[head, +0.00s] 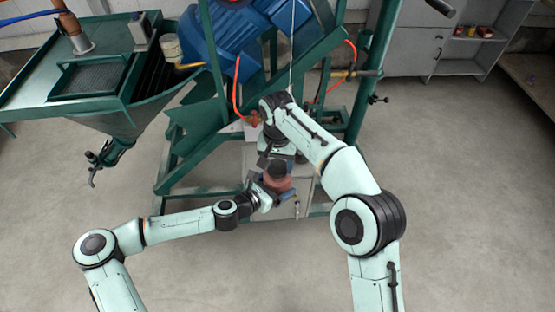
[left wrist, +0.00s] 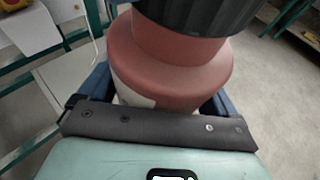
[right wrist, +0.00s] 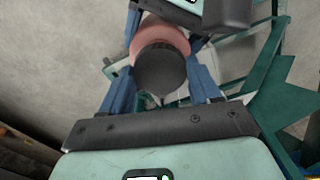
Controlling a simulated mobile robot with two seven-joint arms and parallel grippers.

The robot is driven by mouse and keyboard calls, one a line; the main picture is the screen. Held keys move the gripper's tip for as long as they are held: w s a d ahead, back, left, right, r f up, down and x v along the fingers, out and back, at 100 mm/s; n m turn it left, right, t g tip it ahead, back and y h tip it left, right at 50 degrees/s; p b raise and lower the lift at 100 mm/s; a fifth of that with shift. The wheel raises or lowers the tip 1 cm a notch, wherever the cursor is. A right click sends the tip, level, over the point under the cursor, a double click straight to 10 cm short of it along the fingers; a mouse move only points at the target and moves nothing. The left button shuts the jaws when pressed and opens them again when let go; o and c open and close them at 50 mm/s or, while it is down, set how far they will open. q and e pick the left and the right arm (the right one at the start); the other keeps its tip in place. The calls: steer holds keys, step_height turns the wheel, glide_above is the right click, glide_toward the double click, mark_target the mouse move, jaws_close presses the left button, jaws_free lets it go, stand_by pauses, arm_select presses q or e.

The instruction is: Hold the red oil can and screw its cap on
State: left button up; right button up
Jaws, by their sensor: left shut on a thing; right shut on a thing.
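The red oil can (head: 277,184) is in the middle of the head view, in front of the green machine frame. It fills the upper middle of the left wrist view (left wrist: 165,65), with its wide black cap (left wrist: 195,15) on top. My left gripper (head: 275,192) is shut on the can's body from the left side. My right gripper (right wrist: 160,75) comes from above, its blue fingers on both sides of the dark cap (right wrist: 160,70), and is shut on it. Whether the cap sits fully on the neck is hidden.
A green machine frame (head: 200,130) with a blue motor (head: 220,50) stands close behind the can. A grey box (head: 308,183) is just behind it. A green hopper table (head: 60,80) is at left. The concrete floor (head: 460,200) at right is clear.

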steer(key=shift+f, duration=0.6)
stand_by(0.5)
arm_select(q)
steer(key=c, duration=0.6)
steer(key=shift+o, duration=0.2)
arm_select(e)
steer(key=m, duration=2.9)
